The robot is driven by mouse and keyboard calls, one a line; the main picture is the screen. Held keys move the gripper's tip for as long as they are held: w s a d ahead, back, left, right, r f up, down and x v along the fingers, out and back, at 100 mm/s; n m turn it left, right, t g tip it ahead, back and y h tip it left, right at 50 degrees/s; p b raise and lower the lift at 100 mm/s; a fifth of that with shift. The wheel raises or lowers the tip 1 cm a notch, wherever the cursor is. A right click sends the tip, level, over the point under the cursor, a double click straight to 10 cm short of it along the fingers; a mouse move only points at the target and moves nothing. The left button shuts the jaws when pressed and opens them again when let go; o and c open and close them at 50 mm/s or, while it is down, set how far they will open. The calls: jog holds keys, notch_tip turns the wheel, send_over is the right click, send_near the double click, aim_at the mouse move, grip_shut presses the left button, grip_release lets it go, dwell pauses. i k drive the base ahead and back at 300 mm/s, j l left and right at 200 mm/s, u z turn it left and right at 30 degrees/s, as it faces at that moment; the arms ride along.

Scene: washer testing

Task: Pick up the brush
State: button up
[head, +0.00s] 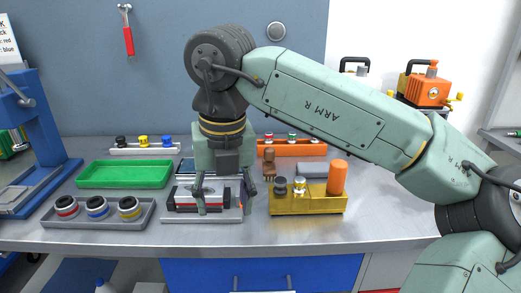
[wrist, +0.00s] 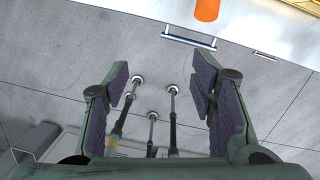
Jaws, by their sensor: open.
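A small brown item (head: 269,165), which may be the brush, stands behind the yellow block at the middle of the bench. Its shape is too small to be sure of. My gripper (head: 224,194) points down, with its fingers apart, over a light grey tray (head: 203,216) holding a dark and silver device with red marks. The brown item is to the right of my gripper and apart from it. In the wrist view the two fingers of my gripper (wrist: 162,85) are wide apart, with no held object seen between them. My gripper hides part of the tray and device.
The yellow block (head: 308,206) bears an orange cylinder (head: 338,177) and small knobs. A green tray (head: 124,174) and a grey tray (head: 99,219) with ringed round parts lie left. The bench's right end (head: 385,215) is clear.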

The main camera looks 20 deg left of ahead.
aim_at(269, 170)
jog(key=i, duration=1.1)
